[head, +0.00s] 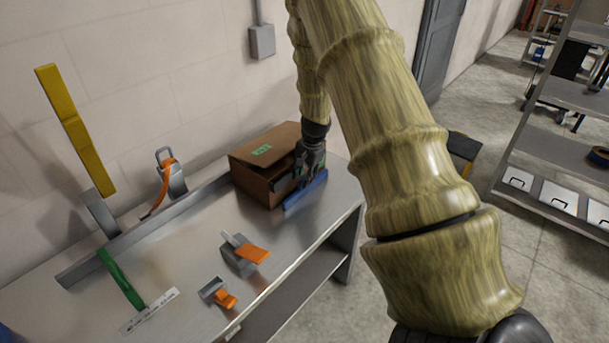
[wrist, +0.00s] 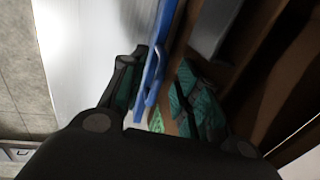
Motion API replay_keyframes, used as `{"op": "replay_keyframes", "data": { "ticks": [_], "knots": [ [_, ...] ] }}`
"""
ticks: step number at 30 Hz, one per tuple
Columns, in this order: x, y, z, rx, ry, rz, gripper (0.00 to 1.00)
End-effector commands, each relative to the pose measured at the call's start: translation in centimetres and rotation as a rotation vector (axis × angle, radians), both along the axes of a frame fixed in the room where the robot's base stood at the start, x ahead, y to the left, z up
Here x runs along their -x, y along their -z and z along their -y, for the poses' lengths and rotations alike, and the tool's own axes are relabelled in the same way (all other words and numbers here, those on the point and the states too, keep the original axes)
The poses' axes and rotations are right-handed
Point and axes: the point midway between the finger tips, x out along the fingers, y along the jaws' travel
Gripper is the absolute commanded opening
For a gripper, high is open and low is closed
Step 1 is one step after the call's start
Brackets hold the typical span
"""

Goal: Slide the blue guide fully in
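The blue guide (head: 306,193) is a flat blue strip at the front lower edge of a brown box (head: 262,185) on the metal bench. In the wrist view the blue guide (wrist: 154,62) runs lengthwise, with a small loop-like part toward me. My gripper (head: 309,164) is at the right front of the box, just above the guide. In the wrist view my gripper's fingers (wrist: 160,98) stand apart. The guide lies between them, close to the left finger, with a gap to the right finger. I cannot tell whether the left finger touches it. The guide's far end is out of view.
The bench (head: 185,255) also carries a green strip (head: 122,280), an orange-tabbed dispenser (head: 245,254), a smaller orange one (head: 217,293) and a grey holder with an orange strap (head: 170,180). A yellow bar (head: 76,130) rises at left. Shelving stands at right.

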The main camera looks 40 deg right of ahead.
Motion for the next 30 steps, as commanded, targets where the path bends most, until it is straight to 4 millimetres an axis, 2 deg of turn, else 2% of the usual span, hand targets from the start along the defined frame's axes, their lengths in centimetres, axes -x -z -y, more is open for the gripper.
{"op": "replay_keyframes", "data": {
  "ticks": [5, 21, 25, 30],
  "knots": [
    [0.2, -1.4, 0.0, 0.000, -0.001, 0.002, 0.32],
    [1.9, -9.9, 0.4, 0.001, 0.001, 0.001, 0.32],
    [2.1, -11.1, 0.5, 0.000, 0.000, 0.001, 0.32],
    [2.2, -11.6, 0.5, 0.000, 0.000, 0.000, 0.32]
  ]
}}
